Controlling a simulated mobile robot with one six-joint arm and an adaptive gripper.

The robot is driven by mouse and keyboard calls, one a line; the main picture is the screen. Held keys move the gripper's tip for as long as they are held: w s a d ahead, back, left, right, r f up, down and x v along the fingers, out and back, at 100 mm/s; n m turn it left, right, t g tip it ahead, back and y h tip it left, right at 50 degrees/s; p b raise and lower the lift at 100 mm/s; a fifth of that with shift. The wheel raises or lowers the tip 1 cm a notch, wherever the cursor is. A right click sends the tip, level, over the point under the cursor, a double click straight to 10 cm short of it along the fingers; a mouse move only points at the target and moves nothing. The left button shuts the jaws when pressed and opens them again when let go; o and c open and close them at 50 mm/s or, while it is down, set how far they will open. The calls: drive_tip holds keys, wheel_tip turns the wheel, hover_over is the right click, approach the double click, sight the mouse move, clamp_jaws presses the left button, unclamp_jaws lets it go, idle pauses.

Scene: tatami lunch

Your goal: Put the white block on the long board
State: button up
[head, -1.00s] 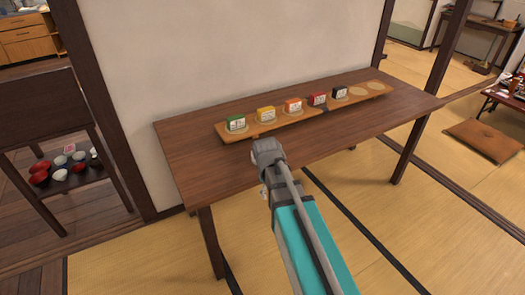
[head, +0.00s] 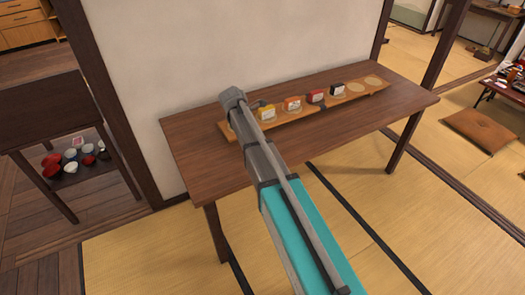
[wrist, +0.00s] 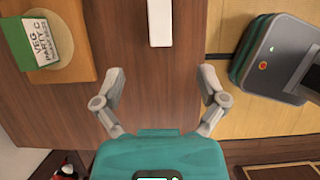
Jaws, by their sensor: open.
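The white block (wrist: 159,22) lies on the brown tabletop in the wrist view, cut off by the top edge. My gripper (wrist: 161,78) is open and empty, with the block ahead, roughly centred between its fingers and clear of them. The long board (head: 331,105) lies along the table's back by the wall; its end also shows in the wrist view (wrist: 20,77), bearing a green lettered block (wrist: 45,43). In the head view, my arm covers the board's left end, and I cannot see the white block.
The board bears yellow (head: 267,112), orange (head: 291,104), red (head: 315,96) and black (head: 337,89) blocks; two round pads at its right end are empty. The table (head: 200,150) is otherwise clear in front. A dark shelf (head: 60,110) with bowls stands left.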

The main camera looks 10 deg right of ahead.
drive_tip(key=shift+f, duration=0.1)
idle(0.3)
drive_tip(key=b+x, duration=0.8)
drive_tip(key=shift+d+f, duration=0.1)
drive_tip(key=shift+f, duration=0.1)
idle(0.3)
drive_tip(key=shift+f, duration=0.1)
idle(0.4)
drive_tip(key=shift+b+x, duration=2.5)
clamp_jaws()
